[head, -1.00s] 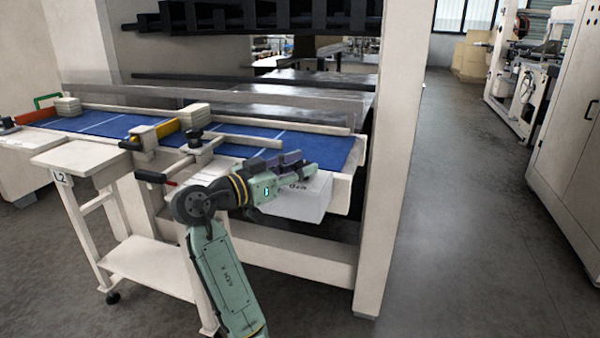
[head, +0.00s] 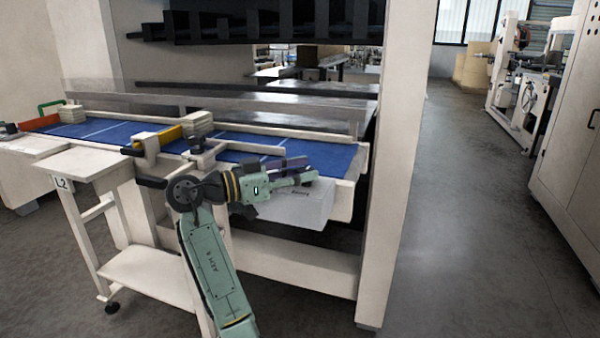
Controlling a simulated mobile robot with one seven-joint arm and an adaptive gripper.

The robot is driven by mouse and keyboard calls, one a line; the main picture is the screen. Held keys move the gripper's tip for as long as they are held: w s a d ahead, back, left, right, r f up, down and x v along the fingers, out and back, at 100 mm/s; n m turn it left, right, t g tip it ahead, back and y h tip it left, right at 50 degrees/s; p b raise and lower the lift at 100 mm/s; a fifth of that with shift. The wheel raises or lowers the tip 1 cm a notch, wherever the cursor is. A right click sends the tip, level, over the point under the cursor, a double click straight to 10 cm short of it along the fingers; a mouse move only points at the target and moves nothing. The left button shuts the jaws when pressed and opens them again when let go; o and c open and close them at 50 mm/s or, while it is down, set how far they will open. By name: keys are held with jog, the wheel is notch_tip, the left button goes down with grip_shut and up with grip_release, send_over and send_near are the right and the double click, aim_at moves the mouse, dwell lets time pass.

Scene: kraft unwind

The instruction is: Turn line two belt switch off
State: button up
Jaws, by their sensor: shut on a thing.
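My green gripper (head: 308,177) reaches right along the front edge of the line table, just above a white box-like part (head: 293,208) with dark print on its face. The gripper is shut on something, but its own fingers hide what. A dark purple piece (head: 290,163) shows along the fingers; I cannot tell whether it is part of the gripper or held. I cannot make out the line two belt switch; the gripper may cover it.
A blue belt (head: 230,150) runs behind the gripper, with a yellow part (head: 168,136) and black handles beside it. A white upright post (head: 395,170) stands right of the gripper. The grey floor (head: 465,240) beyond it is clear. A white cabinet (head: 570,160) stands far right.

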jog(key=o, duration=1.2)
jog(key=v, duration=1.2)
